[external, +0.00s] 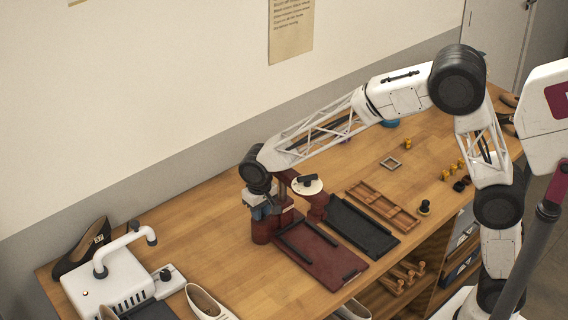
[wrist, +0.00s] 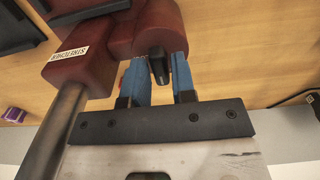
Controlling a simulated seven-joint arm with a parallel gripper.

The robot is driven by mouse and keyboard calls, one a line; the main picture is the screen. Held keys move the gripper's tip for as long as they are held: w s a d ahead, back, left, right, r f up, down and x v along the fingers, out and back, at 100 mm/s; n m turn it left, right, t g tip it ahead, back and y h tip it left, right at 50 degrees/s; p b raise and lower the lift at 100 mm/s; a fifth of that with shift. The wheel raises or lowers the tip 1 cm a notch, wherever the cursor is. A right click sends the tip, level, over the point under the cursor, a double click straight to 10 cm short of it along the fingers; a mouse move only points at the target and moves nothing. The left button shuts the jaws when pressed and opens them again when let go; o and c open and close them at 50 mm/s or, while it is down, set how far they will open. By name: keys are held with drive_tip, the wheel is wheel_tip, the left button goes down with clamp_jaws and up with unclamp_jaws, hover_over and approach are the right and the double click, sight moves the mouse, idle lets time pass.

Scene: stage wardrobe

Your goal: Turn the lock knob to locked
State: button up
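My gripper (external: 262,211) points down over a dark red machine (external: 262,230) on the workbench. In the wrist view, my gripper (wrist: 161,68) has its two blue fingers a little apart on either side of a small black knob (wrist: 158,68). The knob stands against a dark red round part of the machine, which bears a "STRETCHER" label (wrist: 68,53). Whether the fingers press on the knob is unclear. In the external view my gripper and wrist hide this knob. I cannot read any locked mark.
A white dial with a black handle (external: 307,184) stands on a dark red post just right of my gripper. A dark tray (external: 362,232) and a wooden tray (external: 383,206) lie to the right. A white machine (external: 108,282) and shoes are at left. Bench between is clear.

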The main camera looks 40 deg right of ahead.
clamp_jaws()
drive_tip(key=shift+m, duration=0.4)
drive_tip(key=m, duration=1)
drive_tip(key=shift+m, duration=0.4)
drive_tip(key=m, duration=0.5)
drive_tip(key=shift+o, duration=1.8)
unclamp_jaws()
